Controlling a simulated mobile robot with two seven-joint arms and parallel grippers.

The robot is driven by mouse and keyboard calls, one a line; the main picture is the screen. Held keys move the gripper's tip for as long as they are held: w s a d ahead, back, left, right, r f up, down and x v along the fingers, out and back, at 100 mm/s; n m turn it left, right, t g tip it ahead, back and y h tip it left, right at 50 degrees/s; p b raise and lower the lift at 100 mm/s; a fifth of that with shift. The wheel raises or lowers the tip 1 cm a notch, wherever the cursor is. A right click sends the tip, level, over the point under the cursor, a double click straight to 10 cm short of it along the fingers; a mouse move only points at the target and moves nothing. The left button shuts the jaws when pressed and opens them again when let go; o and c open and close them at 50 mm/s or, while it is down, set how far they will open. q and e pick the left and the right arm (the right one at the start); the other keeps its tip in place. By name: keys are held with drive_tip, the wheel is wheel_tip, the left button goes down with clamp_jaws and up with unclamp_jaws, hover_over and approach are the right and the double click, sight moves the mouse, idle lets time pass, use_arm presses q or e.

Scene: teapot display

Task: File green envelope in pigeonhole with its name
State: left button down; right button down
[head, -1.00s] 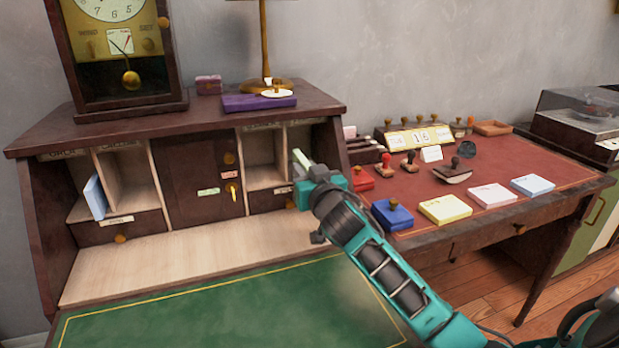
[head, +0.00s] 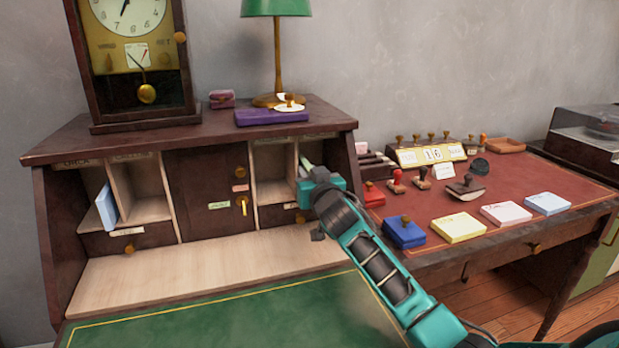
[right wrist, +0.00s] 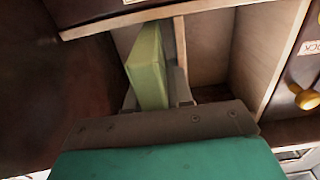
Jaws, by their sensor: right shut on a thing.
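The green envelope (right wrist: 148,68) is pale green and stands on edge in my right gripper (right wrist: 158,103), which is shut on it. In the right wrist view its far end is inside a narrow pigeonhole, with a wooden divider (right wrist: 180,52) just to its right. In the head view a thin strip of the envelope (head: 305,165) shows above my right gripper (head: 312,178), at the desk's rightmost pigeonhole. The label over that pigeonhole is too small to read. My left gripper is not in view.
A blue envelope (head: 106,207) leans in a left pigeonhole. A cabinet door (head: 207,190) with a key sits between the pigeonhole groups. The green writing surface (head: 220,318) is clear. A side table (head: 520,170) at right holds stamps, ink pads and paper blocks.

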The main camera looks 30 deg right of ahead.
drive_tip(key=c, duration=0.9)
unclamp_jaws()
drive_tip(key=shift+c, duration=0.2)
drive_tip(key=shift+a, duration=0.2)
drive_tip(key=shift+s+a, duration=0.15)
drive_tip(key=shift+s, duration=0.05)
drive_tip(key=v, duration=0.4)
drive_tip(key=p+v, duration=0.1)
drive_tip(key=v, duration=0.3)
drive_tip(key=d+p+v, duration=0.1)
drive_tip(key=v, duration=0.3)
drive_tip(key=shift+s, duration=0.35)
